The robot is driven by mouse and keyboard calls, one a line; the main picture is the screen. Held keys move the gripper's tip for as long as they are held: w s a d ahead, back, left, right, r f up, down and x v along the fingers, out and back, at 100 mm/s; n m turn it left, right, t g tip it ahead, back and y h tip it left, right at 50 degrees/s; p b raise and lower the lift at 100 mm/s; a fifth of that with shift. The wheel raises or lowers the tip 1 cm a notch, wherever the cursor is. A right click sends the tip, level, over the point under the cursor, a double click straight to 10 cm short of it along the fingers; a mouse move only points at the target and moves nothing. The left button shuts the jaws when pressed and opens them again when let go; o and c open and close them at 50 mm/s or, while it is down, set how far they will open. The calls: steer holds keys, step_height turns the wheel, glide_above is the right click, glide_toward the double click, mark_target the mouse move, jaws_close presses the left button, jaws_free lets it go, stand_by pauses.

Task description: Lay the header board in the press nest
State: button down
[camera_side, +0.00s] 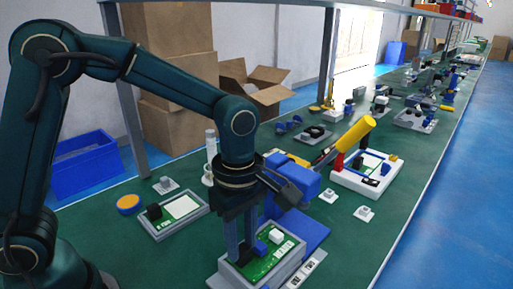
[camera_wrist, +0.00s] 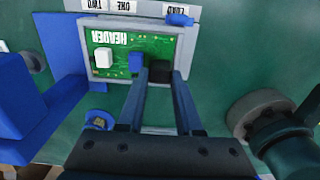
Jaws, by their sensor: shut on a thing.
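The header board (camera_wrist: 113,47) is green and carries a white block, a blue block and a black block. In the wrist view it lies inside the rim of a grey frame (camera_wrist: 84,28); I cannot tell whether it rests fully on the floor. The side view also shows the board (camera_side: 262,265) within the grey frame (camera_side: 232,279), beside a blue press-like body (camera_side: 292,187). My gripper (camera_wrist: 160,73) points down over the board, its fingers shut on the black block (camera_wrist: 161,72). The side view shows my gripper (camera_side: 241,258) hiding part of the board.
A label strip (camera_wrist: 120,6) runs along the frame. A blue plate (camera_side: 308,233) lies right of it. A grey tray (camera_side: 174,214) with a black block sits to the left, near an orange-topped round tub (camera_side: 128,203). A white fixture (camera_side: 365,180) with a yellow handle (camera_side: 355,131) stands beyond.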

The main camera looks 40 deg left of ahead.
steer(key=shift+f, duration=0.25)
stand_by(0.5)
steer(key=c, duration=0.5)
jaws_free()
step_height(320, 180, up, 5)
steer(key=s+a+r+m+t, duration=0.1)
steer(key=s+a+r+t, duration=0.2)
steer(key=a+r, duration=0.25)
steer(key=s+a+f+m+t, duration=0.2)
steer(key=s+m, duration=0.4)
steer(key=m, duration=1.1)
steer(key=shift+s+a+t, duration=0.2)
steer(key=shift+a+t, duration=0.05)
steer(key=shift+t, duration=0.05)
